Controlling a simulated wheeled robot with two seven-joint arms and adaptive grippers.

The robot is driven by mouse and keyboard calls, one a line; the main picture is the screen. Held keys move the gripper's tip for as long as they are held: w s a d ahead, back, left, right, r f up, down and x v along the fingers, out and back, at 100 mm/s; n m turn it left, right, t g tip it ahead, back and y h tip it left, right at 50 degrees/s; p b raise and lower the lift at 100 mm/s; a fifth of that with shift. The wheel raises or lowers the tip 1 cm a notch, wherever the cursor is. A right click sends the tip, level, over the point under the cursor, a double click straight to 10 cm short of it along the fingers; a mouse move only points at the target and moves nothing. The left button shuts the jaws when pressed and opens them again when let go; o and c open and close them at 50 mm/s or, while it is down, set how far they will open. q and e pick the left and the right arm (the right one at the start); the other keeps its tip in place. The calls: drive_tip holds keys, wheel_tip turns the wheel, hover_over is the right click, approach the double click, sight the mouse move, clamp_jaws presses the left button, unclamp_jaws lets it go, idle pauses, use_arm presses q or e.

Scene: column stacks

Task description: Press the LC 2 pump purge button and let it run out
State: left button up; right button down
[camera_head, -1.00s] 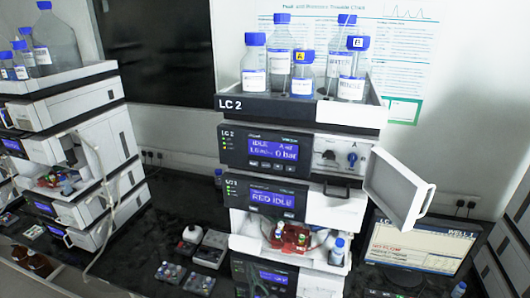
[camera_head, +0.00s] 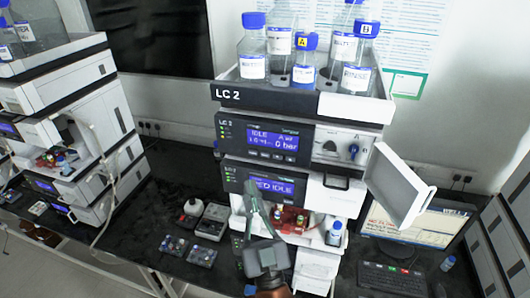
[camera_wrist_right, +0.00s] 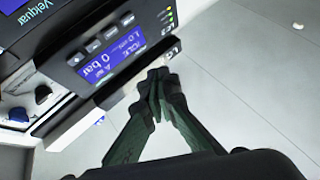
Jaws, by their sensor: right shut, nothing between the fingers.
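The LC 2 pump module (camera_head: 306,140) sits under the bottle tray. Its blue screen (camera_head: 272,139) reads IDLE and 0 bar. A row of small buttons (camera_head: 270,155) lies below the screen; their labels are too small to read in the head view. In the right wrist view the pump screen (camera_wrist_right: 112,56) shows tilted and inverted, with the buttons (camera_wrist_right: 95,47) beside it. My right gripper (camera_head: 251,188) is shut and empty, in front of the lower module, below the pump buttons. Its fingertips (camera_wrist_right: 157,76) appear beside the pump panel's edge in the wrist view. My left gripper is out of view.
Capped bottles (camera_head: 306,58) stand in the tray on top. An opened white door (camera_head: 399,186) sticks out at the right. A lower module (camera_head: 269,187) reads RED IDLE. A monitor (camera_head: 418,222) and keyboard (camera_head: 390,277) are at the right. Another stack (camera_head: 60,130) stands left.

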sight(265, 155)
drive_tip(key=shift+r, duration=0.2)
drive_tip(key=w+d, duration=0.2)
drive_tip(key=w, duration=0.6)
drive_tip(key=shift+w+d+f, duration=0.15)
drive_tip(key=shift+w+d, duration=0.1)
drive_tip(key=shift+d, duration=0.1)
idle(0.3)
drive_tip(key=shift+w, duration=0.1)
idle(0.8)
drive_tip(key=shift+w+d, duration=0.15)
drive_tip(key=shift+w, duration=0.15)
